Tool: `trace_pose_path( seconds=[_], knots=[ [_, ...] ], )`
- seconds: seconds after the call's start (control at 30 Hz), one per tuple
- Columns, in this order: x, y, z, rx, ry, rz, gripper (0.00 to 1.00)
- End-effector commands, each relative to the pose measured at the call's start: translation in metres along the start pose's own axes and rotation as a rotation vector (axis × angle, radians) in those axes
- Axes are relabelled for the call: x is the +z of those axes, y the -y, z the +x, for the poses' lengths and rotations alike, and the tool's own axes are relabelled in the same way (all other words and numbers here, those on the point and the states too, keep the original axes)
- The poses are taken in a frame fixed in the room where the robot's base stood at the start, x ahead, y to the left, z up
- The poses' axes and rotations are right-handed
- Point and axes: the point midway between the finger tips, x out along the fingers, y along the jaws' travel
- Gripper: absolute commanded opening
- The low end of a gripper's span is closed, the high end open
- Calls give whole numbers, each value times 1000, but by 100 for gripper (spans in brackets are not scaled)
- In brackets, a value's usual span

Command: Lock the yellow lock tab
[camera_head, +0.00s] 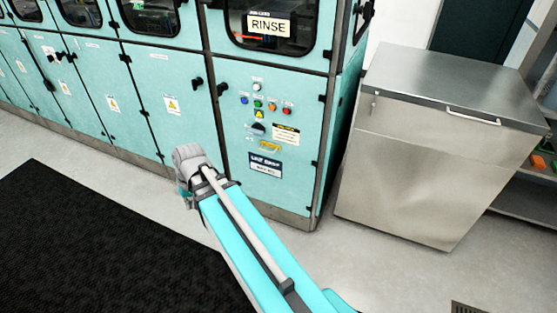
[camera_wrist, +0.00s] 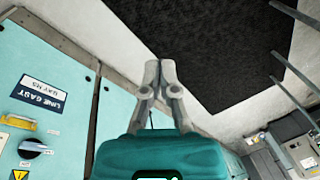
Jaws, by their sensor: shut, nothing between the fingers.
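The yellow lock tab (camera_head: 270,146) is a small bar on the teal cabinet panel, below a black rotary knob (camera_head: 258,129). It also shows near the left edge of the wrist view (camera_wrist: 18,122), with the knob (camera_wrist: 35,147) next to it. My gripper (camera_wrist: 160,64) is shut and empty, its grey fingertips together. It is well to the right of the tab in the wrist view, apart from it and over the floor side. In the head view my arm hides the gripper's fingers. The tab's exact lock position is too small to tell.
Coloured buttons (camera_head: 258,104) sit above the knob, and a dark blue label (camera_head: 265,165) sits below the tab. A steel cabinet (camera_head: 405,190) stands to the right. A black mat (camera_head: 90,245) covers the floor at left. Cabinet door handles (camera_head: 222,88) stick out nearby.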

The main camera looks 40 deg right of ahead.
Motion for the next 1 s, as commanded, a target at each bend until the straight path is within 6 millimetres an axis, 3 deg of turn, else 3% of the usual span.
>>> trace_pose_path(
  seconds=[0.03,0.3,0.67,1.0],
  knots=[
    [-8,-10,12,-23,-10,24,0],
    [-37,-49,36,-149,-69,135,0],
    [-74,-110,60,-312,-165,283,0],
    [-102,-180,75,-459,-275,423,0]
  ],
)
